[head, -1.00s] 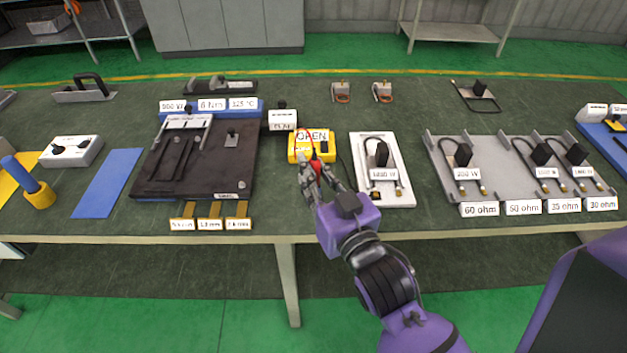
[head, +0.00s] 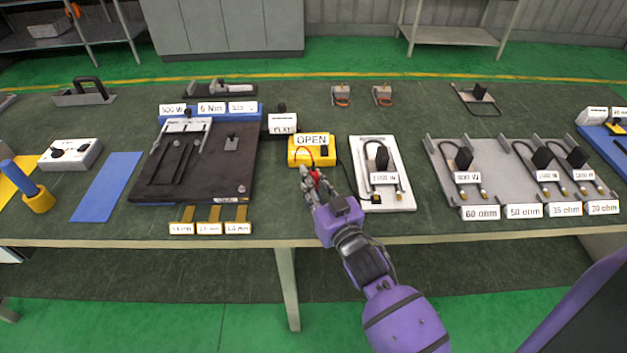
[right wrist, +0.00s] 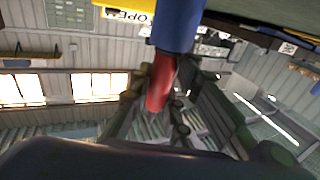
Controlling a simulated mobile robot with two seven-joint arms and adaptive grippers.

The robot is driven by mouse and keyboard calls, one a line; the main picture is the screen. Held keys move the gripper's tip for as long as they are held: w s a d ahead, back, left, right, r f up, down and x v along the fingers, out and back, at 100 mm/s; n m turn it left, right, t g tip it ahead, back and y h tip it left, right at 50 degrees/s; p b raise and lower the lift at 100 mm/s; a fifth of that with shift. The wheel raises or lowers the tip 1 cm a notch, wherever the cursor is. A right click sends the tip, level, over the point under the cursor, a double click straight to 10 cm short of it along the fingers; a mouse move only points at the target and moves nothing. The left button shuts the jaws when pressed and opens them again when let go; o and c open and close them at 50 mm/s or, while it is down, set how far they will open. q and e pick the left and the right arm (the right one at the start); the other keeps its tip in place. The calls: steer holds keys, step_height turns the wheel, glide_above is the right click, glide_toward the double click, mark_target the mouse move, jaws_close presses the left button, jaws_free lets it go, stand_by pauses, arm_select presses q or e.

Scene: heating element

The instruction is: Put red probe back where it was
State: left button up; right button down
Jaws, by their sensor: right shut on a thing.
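The red probe (head: 317,174) is between the fingers of my right gripper (head: 316,184), which is shut on it, just in front of the yellow meter (head: 298,158) with its OPEN display (head: 311,139). In the right wrist view the red piece (right wrist: 160,88) sits between the fingers, beside a blue cylinder (right wrist: 176,25); I cannot tell whether the two are joined. The meter's yellow edge also shows there. My left gripper is not in view.
A white board with a heating element (head: 399,198) lies just right of my right gripper. A dark fixture plate (head: 221,180) stands to the left. A grey rack (head: 442,180) with several elements is farther right. Bare green mat lies between fixture and gripper.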

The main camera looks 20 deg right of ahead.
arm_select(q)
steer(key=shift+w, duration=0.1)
arm_select(e)
steer(key=shift+f, duration=0.2)
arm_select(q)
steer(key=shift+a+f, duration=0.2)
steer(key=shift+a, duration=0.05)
arm_select(e)
steer(key=c, duration=1.6)
jaws_free()
steer(key=shift+r, duration=0.1)
steer(key=shift+c, duration=0.2)
steer(key=shift+r, duration=0.1)
steer(key=shift+s, duration=0.2)
steer(key=s+d+b, duration=0.1)
steer(key=s, duration=1)
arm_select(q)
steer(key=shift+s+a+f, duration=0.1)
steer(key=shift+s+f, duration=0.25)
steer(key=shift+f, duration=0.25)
arm_select(e)
steer(key=s+d+f+m+g+h, duration=0.1)
steer(key=s+f+g, duration=0.8)
steer(key=s+f, duration=1.6)
steer(key=shift+s+d+f+g+h, duration=0.25)
steer(key=shift+d+f+h, duration=0.35)
steer(key=shift+d+f, duration=0.3)
